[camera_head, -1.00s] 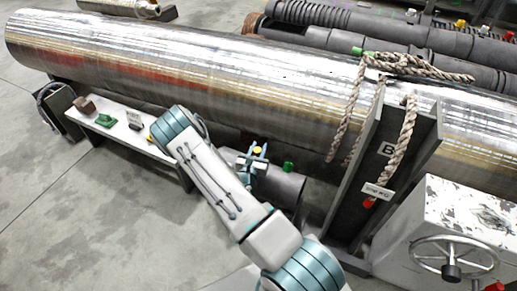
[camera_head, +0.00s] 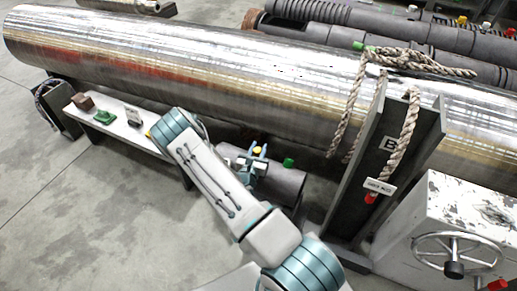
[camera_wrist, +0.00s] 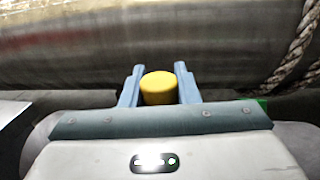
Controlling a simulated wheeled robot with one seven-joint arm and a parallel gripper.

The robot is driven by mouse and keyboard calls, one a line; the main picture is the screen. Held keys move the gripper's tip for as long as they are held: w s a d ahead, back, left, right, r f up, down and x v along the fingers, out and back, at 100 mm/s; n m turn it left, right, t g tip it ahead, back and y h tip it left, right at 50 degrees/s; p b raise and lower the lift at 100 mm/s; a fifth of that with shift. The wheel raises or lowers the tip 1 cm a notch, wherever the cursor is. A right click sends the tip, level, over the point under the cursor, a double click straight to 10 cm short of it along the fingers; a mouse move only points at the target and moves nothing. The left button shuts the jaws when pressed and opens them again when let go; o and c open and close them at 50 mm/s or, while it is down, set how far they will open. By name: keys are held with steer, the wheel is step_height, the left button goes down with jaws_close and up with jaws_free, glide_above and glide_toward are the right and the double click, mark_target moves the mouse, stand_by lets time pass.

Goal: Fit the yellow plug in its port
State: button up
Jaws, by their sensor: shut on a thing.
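The yellow plug (camera_wrist: 158,88) is between the two blue fingers of my gripper (camera_wrist: 159,90) in the wrist view, and the gripper is shut on it. In the head view the yellow plug (camera_head: 257,150) shows as a small spot between the fingers of my gripper (camera_head: 256,154), above a short dark pipe (camera_head: 282,186) in front of the big steel barrel. Whether the plug touches the pipe cannot be told. No open port for it shows clearly; my gripper and arm hide part of the pipe's top.
A green plug (camera_head: 288,162) is on the short pipe, right of my gripper. The big steel barrel (camera_head: 220,70) runs behind. A dark post (camera_head: 385,160) with rope and a grey box with a handwheel (camera_head: 457,252) stand right. A low bench (camera_head: 125,128) is at left.

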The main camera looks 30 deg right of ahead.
steer(key=shift+f, duration=0.2)
steer(key=o, duration=1.1)
steer(key=p+v, duration=0.3)
steer(key=v, duration=1)
steer(key=shift+s+a, duration=0.3)
steer(key=shift+r, duration=0.1)
